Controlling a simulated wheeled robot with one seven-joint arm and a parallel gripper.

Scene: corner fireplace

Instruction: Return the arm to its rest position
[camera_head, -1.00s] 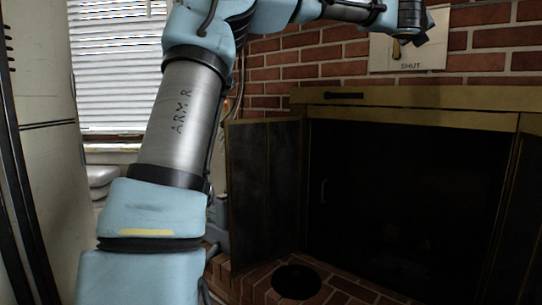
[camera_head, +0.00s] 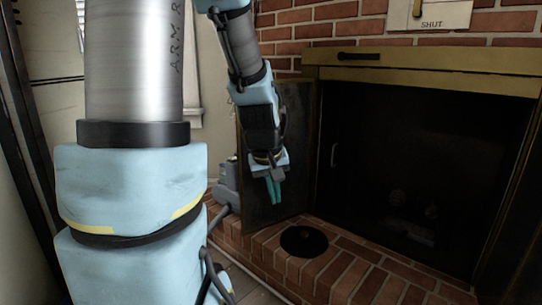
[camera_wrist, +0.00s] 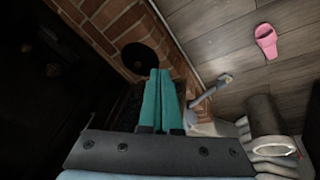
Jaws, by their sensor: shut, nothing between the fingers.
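My arm is light blue and grey and fills the left of the head view. Its end bends down in front of the fireplace's open left door. My gripper (camera_head: 274,190) has teal fingers that point downward, above and to the left of a round black disc (camera_head: 304,241) on the brick hearth. In the wrist view my gripper (camera_wrist: 161,75) shows its two teal fingers side by side, closed together with nothing between them.
The fireplace (camera_head: 420,150) has a dark opening and a brass frame. Its brick hearth (camera_head: 345,275) juts out below. A grey-blue appliance (camera_head: 228,185) stands behind my arm. A pink slipper (camera_wrist: 266,41) lies on the wood floor in the wrist view. A "SHUT" sign (camera_head: 445,14) hangs above.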

